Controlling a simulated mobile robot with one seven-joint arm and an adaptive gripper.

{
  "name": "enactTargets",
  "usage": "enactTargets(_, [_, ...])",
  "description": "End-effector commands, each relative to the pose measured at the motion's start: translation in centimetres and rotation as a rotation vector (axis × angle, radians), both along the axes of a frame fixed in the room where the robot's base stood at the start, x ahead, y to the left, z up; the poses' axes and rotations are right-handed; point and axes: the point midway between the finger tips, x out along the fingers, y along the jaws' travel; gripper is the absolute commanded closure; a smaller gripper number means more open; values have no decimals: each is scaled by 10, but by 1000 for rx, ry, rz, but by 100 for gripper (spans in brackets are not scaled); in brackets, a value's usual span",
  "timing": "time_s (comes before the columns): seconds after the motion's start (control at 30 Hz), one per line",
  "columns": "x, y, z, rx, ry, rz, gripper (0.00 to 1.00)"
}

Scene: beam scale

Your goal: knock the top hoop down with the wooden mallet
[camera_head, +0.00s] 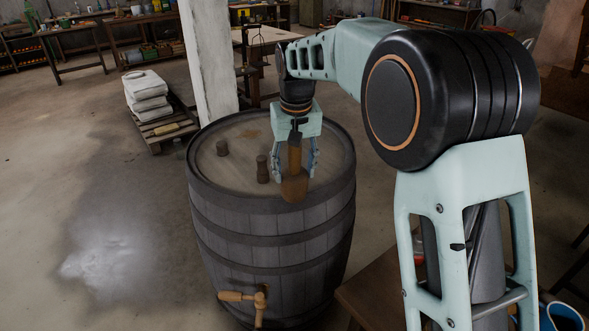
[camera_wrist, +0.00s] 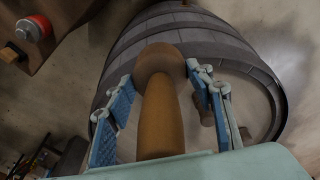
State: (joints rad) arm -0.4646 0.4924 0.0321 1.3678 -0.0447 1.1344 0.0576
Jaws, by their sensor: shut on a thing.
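The wooden mallet has a brown handle (camera_head: 294,156) and a rounded head (camera_head: 295,188). My gripper (camera_head: 294,170) is shut on the handle, and the head points down and outward. In the head view the mallet head overlaps the near right rim of the barrel (camera_head: 235,222); whether it touches cannot be told. The dark top hoop (camera_head: 232,204) circles the barrel just below its rim, partly hidden behind the mallet head. In the wrist view the mallet head (camera_wrist: 160,62) lies beyond my blue fingers, in front of the barrel's hooped side.
A wooden tap (camera_head: 257,297) sticks out low at the front. A wooden table (camera_head: 375,290) stands right of the barrel. White sacks (camera_head: 145,92) lie on a pallet behind left. The floor at left is clear.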

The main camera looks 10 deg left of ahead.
Motion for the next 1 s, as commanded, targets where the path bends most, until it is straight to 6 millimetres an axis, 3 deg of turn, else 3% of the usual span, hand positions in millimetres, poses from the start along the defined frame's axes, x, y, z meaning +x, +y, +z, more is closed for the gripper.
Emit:
enactTargets(0.77, [0, 0, -36, 0, 0, 0, 76])
enactTargets(1.0, [-1, 0, -38, -1, 3, 0, 76])
